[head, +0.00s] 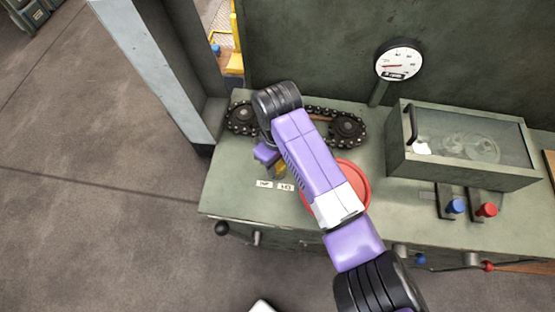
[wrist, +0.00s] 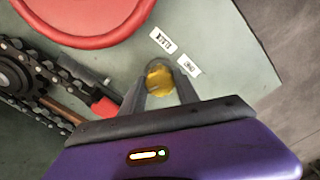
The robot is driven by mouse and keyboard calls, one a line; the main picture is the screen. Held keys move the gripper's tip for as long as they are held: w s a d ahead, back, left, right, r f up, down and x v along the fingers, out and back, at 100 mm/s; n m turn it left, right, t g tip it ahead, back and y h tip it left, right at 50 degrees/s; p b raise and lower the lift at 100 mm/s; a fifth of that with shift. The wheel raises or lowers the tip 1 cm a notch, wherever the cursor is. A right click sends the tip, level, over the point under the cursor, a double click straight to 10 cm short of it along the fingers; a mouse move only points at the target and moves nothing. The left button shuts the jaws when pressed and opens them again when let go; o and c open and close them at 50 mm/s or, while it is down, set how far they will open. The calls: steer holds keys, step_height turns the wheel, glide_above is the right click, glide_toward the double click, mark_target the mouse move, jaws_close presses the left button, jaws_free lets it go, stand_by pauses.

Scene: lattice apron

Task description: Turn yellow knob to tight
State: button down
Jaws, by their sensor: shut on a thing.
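The yellow knob (wrist: 160,82) sits on the green-grey bench top, between the two fingers of my gripper (wrist: 161,88) in the wrist view. My gripper is shut on the knob, one finger on each side. Two small white labels, one (wrist: 162,40) and another (wrist: 188,65), lie beside the knob; their print is too small to read surely. In the head view my purple arm reaches down over the bench, and a small part of the yellow knob (head: 280,170) shows beside my gripper (head: 272,163). The labels (head: 265,184) also show there.
A red round wheel (head: 359,177) stands close to the knob, partly behind my arm. A chain on sprockets (head: 347,127) runs behind. A gauge (head: 399,61), a glass-topped box (head: 463,145), a blue knob (head: 456,206) and a red knob (head: 487,210) are to the right.

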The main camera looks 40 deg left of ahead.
steer(key=n, duration=0.5)
steer(key=shift+n+p, duration=0.3)
steer(key=n, duration=0.6)
steer(key=shift+a, duration=0.1)
steer(key=n, duration=0.5)
steer(key=shift+n+b, duration=0.4)
steer(key=n+b, duration=0.1)
steer(key=n, duration=0.4)
steer(key=shift+r, duration=0.1)
steer(key=c, duration=0.9)
jaws_free()
